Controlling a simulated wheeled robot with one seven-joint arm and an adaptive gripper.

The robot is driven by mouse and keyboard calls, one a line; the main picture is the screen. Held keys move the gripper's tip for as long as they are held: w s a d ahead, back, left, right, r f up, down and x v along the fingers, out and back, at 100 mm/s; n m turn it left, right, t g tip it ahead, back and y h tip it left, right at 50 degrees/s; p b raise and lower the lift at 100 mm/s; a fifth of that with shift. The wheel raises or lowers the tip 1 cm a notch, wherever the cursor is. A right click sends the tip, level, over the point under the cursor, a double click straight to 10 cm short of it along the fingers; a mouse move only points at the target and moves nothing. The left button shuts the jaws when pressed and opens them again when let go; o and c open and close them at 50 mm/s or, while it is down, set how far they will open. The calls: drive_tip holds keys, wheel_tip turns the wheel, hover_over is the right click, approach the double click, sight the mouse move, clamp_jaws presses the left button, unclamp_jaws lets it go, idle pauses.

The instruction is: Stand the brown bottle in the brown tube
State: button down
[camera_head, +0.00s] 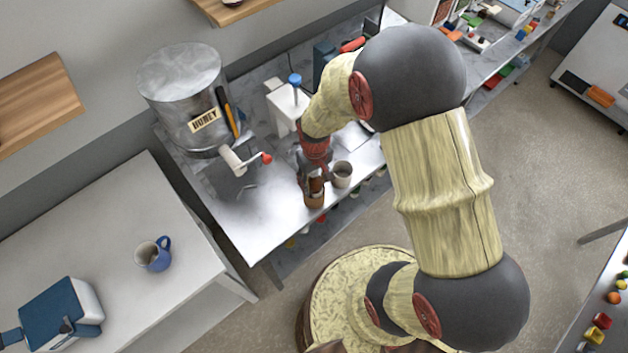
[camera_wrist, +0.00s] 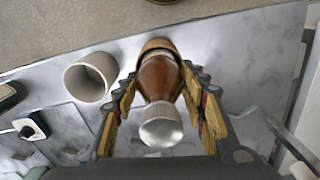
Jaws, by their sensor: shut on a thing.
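The brown bottle (camera_wrist: 158,78) has a silver cap (camera_wrist: 161,125) that faces the wrist camera. My gripper (camera_wrist: 159,85) is shut on the bottle, with one finger on each side of it. The brown tube (camera_wrist: 157,43) shows as a rim around the far end of the bottle. In the head view the bottle (camera_head: 316,185) is upright above the brown tube (camera_head: 314,201), and its lower end is at the tube's mouth. I cannot tell how deep it sits inside. My gripper (camera_head: 311,174) partly hides the bottle there.
A pale grey cup or tube (camera_head: 342,175) stands close to the right of the brown tube; it also shows in the wrist view (camera_wrist: 91,77). The table's front edge is near. A metal honey tank (camera_head: 185,95) with a red-knobbed tap stands to the left.

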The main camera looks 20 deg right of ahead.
sight(314, 177)
drive_tip(key=c, duration=1)
unclamp_jaws()
drive_tip(key=shift+o, duration=1.2)
drive_tip(key=o, duration=0.4)
drive_tip(key=shift+c, duration=0.2)
drive_tip(key=shift+r, duration=0.35)
drive_tip(key=shift+r+p, duration=0.35)
drive_tip(key=shift+p, duration=0.1)
drive_tip(key=shift+r+p, duration=0.65)
drive_tip(key=shift+r, duration=0.35)
drive_tip(key=shift+r+p, duration=1.85)
drive_tip(key=shift+r, duration=1.05)
